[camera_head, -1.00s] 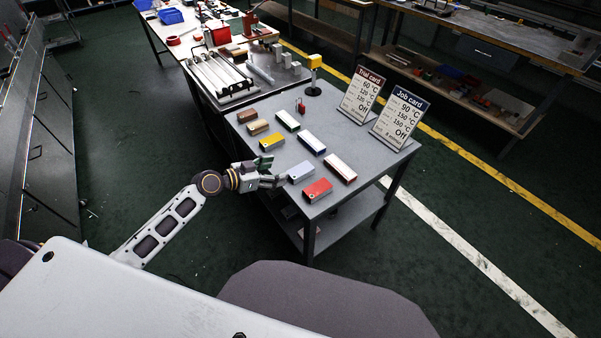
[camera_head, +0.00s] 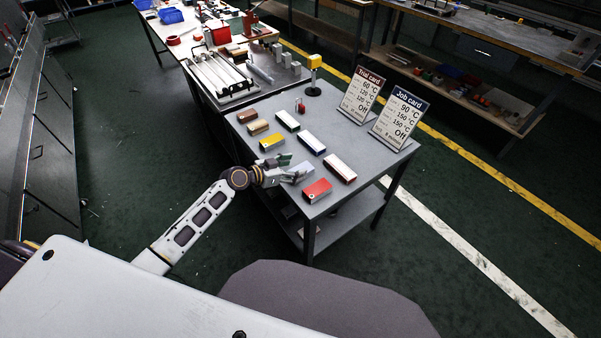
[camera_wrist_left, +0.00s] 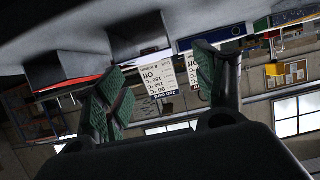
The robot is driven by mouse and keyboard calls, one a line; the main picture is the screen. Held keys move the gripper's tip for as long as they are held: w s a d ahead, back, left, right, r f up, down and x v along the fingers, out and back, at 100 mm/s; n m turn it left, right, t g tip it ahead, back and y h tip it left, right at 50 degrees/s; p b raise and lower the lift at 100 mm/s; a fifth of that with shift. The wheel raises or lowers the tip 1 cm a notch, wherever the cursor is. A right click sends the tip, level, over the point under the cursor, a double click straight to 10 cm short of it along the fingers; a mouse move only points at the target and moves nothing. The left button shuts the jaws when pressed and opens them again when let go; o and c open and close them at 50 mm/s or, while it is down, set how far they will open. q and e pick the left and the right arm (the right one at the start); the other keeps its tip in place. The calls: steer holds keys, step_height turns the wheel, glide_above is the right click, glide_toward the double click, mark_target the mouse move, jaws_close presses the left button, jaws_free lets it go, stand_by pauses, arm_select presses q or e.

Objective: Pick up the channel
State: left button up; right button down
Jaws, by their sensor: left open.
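Several channel-shaped blocks lie in two rows on the grey table. A light grey-blue channel (camera_head: 306,168) is at the near left, partly hidden by my left gripper (camera_head: 289,168). A red channel (camera_head: 317,190) lies just nearer, a yellow one (camera_head: 271,141) just beyond. White channels with red (camera_head: 340,168) and blue (camera_head: 311,143) edges lie to the right. My left gripper is open, its green-padded fingers spread at the grey-blue channel; contact cannot be told. In the left wrist view a grey block (camera_wrist_left: 138,38) shows between the open fingers (camera_wrist_left: 160,75). My right gripper is not in view.
The trial card (camera_head: 361,95) and job card (camera_head: 400,118) stand at the table's right edge. A yellow-topped post (camera_head: 314,75) stands at the back. A rack of long bars (camera_head: 220,75) stands beyond. The floor left of the table is clear.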

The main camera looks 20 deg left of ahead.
mark_target(307, 166)
arm_select(q)
steer(key=shift+w, duration=0.1)
stand_by(0.3)
steer(key=shift+s+d+p+x, duration=0.1)
steer(key=shift+p+x, duration=0.05)
steer(key=shift+x, duration=0.6)
steer(key=shift+s+d+p+x, duration=0.1)
steer(key=shift+d+p+x, duration=0.05)
steer(key=shift+x, duration=1.7)
steer(key=shift+f, duration=0.15)
steer(key=c, duration=1.2)
